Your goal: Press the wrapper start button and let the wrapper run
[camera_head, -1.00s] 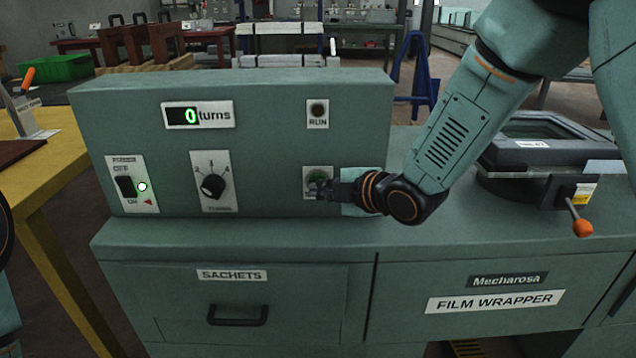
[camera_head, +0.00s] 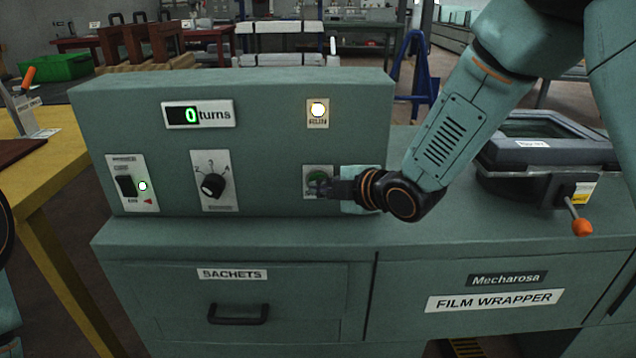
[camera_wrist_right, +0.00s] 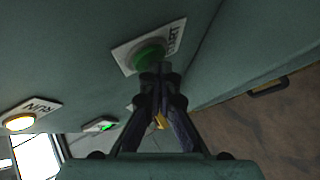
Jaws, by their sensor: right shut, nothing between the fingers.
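The green start button (camera_wrist_right: 150,55) sits on a white plate on the green control panel (camera_head: 265,150); it also shows in the head view (camera_head: 316,177), partly covered by my gripper. My right gripper (camera_head: 324,187) is shut and empty, its fingertips at the button and seemingly touching it. In the right wrist view the closed fingertips (camera_wrist_right: 160,72) meet the button's lower edge. The RUN lamp (camera_head: 318,110) glows bright yellow-white. The turns display (camera_head: 183,116) reads 0. The power switch (camera_head: 126,186) has a lit green lamp beside it. My left gripper is not seen.
A selector knob (camera_head: 213,186) is on the panel left of the button. A wrapper unit (camera_head: 545,150) with an orange-tipped lever (camera_head: 582,226) stands on the right of the cabinet top. A sachets drawer (camera_head: 232,300) is shut below. A yellow table (camera_head: 50,165) is at left.

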